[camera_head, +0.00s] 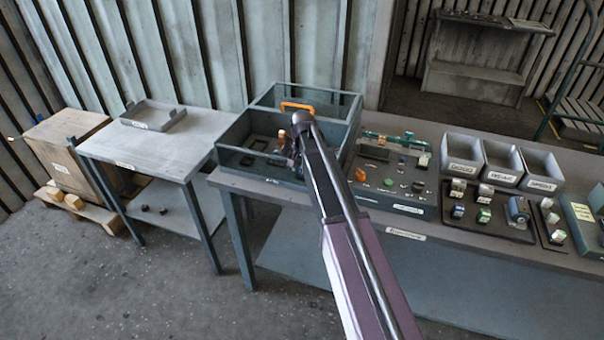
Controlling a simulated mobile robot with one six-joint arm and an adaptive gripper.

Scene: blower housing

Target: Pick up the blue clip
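My gripper (291,149) is at the far end of my arm, over the right part of the open grey-blue bin (238,130). It is small and dark here, and my arm covers part of it, so its fingers cannot be made out. An orange-tan piece (301,117) shows right beside it; I cannot tell whether they touch. No blue clip can be identified for certain. A dark blue part (518,209) stands on the black mat at the right, well away from my gripper. Small dark parts (259,145) lie in the bin.
A board (400,200) with small coloured parts lies right of my arm. Three labelled grey bins (461,150) stand behind the black mat (490,226). A side table (150,150) with a grey tray (152,116) stands left. The bin walls rise around my gripper.

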